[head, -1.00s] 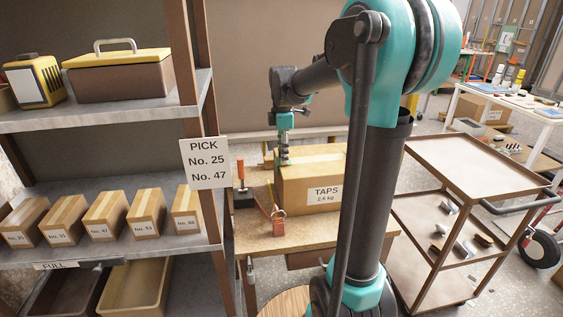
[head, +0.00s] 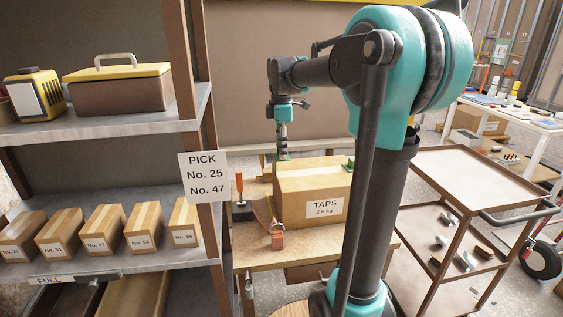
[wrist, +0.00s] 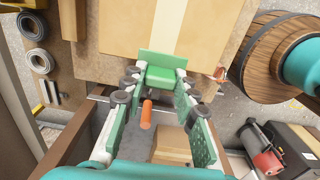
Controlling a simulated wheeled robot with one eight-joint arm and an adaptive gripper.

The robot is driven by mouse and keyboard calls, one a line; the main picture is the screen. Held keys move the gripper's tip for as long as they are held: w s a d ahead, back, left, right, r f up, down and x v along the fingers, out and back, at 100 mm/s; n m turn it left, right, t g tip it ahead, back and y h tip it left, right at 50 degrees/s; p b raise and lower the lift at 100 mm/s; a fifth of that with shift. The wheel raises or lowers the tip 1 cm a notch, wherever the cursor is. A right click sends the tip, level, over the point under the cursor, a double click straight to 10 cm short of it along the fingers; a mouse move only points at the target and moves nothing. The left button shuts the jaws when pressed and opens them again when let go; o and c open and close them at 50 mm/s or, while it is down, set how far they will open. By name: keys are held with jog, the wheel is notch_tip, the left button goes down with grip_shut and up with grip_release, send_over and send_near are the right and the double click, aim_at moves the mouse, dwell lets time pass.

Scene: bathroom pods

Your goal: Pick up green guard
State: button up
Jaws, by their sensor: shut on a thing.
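My gripper (wrist: 162,82) is shut on a green guard (wrist: 165,62), an angled piece between its green fingertips in the wrist view. In the head view, my gripper (head: 282,153) points down at the left end of the cardboard TAPS box (head: 300,207), with the guard appearing as a small green patch at the tips. The guard looks a little above the box's top edge; a gap is hard to judge. Another green piece (head: 350,163) shows at the box's far right top corner, partly behind my arm.
The box stands on a wooden bench (head: 255,253) with an orange-handled tool (head: 240,190) and an orange clamp-like item (head: 277,236). A shelf (head: 110,268) with small cartons and a PICK sign (head: 204,178) is at left. A brown cart (head: 470,170) stands at right.

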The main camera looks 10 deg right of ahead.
notch_tip(320, 180, up, 20)
jog(key=shift+r, duration=0.25)
dwell(0.7)
